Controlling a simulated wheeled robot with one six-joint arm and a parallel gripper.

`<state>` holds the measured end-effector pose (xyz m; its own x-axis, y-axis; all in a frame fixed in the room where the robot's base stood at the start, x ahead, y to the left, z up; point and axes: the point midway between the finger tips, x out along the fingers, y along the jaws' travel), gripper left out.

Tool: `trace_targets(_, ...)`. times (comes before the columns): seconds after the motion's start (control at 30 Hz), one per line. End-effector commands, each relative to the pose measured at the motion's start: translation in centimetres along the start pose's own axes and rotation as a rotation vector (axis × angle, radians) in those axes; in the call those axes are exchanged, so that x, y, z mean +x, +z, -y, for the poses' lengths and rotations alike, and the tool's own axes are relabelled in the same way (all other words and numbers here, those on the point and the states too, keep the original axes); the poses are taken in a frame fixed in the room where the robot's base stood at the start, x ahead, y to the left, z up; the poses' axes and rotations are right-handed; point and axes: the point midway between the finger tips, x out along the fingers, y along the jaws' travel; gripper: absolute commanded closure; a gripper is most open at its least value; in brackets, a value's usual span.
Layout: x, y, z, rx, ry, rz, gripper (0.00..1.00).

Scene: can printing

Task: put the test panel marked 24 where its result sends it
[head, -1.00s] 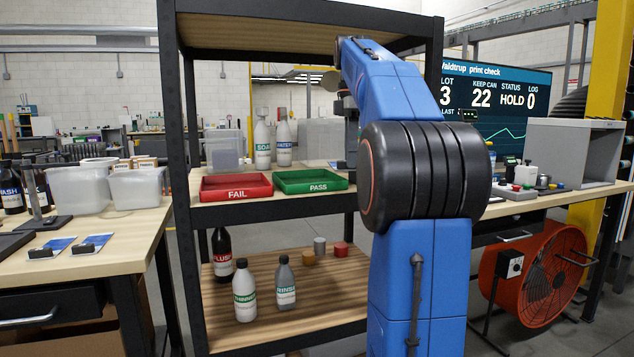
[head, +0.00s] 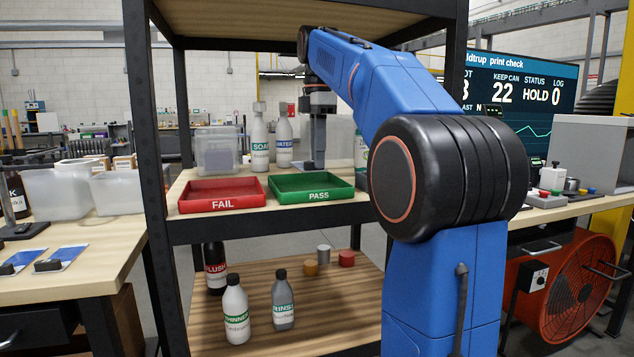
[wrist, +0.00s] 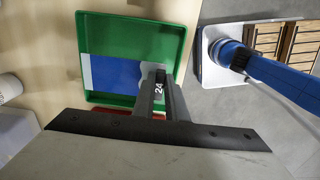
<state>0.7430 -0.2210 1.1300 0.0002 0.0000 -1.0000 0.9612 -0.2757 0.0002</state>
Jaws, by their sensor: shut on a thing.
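The test panel (wrist: 104,75), blue and pale with a dark tab marked 24, shows in the wrist view against the inside of the green PASS tray (wrist: 140,21). My gripper (wrist: 160,78) is shut on its tab end. I cannot tell whether the panel touches the tray floor. In the head view my gripper (head: 314,165) points down at the back of the PASS tray (head: 318,196); the panel cannot be made out there. The red FAIL tray (head: 222,204) stands just left of the PASS tray and looks empty.
Soap (head: 260,145) and water (head: 284,140) bottles and a clear bin (head: 216,152) stand behind the trays. A dark shelf post (head: 160,180) rises at left, with an upper shelf overhead. The screen (head: 515,95) reads keep can 22, status HOLD, log 0.

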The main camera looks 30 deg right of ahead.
Motion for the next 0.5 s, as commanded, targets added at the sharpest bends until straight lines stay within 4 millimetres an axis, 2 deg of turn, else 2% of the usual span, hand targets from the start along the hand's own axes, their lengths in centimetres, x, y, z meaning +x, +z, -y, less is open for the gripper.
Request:
trace_targets(0.1, 1.6, 0.0, 0.1, 0.0, -0.001, 0.0, 1.0)
trace_targets(0.27, 2.7, 0.0, 0.0, 0.001, -0.001, 0.0, 1.0)
trace_targets(0.5, 5.6, 0.0, 0.1, 0.001, -0.001, 0.0, 1.0)
